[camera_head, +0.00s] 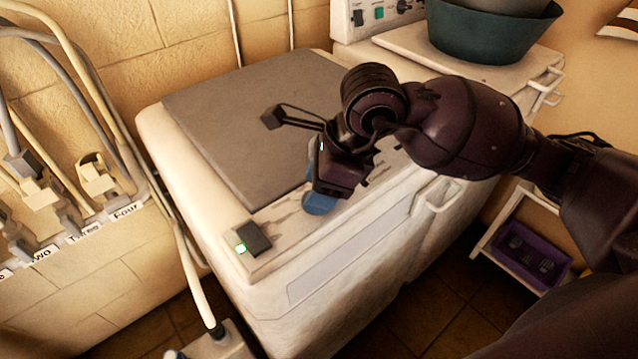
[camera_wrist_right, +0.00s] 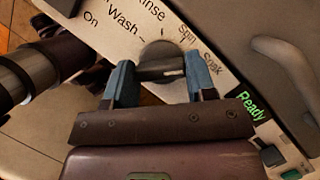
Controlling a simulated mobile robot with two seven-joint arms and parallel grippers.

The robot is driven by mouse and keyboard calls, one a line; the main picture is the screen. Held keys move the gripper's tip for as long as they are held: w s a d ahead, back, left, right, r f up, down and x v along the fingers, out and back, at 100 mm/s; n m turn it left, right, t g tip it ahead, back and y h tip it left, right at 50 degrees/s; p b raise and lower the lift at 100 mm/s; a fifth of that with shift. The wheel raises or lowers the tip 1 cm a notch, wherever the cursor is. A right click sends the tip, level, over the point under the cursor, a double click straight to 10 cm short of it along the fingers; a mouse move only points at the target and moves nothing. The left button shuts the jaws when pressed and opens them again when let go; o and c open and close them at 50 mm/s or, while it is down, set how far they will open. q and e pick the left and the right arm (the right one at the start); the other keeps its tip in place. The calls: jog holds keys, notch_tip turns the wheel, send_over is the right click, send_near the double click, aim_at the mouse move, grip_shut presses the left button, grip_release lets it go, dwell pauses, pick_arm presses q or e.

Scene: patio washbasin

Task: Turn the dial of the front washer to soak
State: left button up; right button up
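The front washer (camera_head: 355,258) is a white top-loader with a grey lid (camera_head: 240,125) and a control strip along its front edge. Its grey dial (camera_wrist_right: 162,58) shows in the right wrist view, ringed by the labels Rinse, Wash, Spin and Soak. My right gripper (camera_wrist_right: 160,72) has its two blue fingers on either side of the dial. I cannot tell whether they press on it. Which label the dial points to is unclear. In the head view the right gripper (camera_head: 318,203) is over the strip and hides the dial. My left gripper is not in view.
A lit green spot and dark switch (camera_head: 250,240) sit at the strip's left end. A second washer (camera_head: 410,45) stands behind, with a dark green basin (camera_head: 490,38) on it. Hoses and numbered taps (camera_head: 95,180) line the left wall. A purple crate (camera_head: 530,255) is low at right.

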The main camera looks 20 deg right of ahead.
jog(key=o, duration=0.4)
jog(key=shift+o, duration=0.2)
jog(key=shift+d+r, duration=0.2)
jog(key=shift+r, duration=0.3)
jog(key=v, duration=1)
jog(key=shift+p, duration=0.35)
jog(key=shift+a+f, duration=0.1)
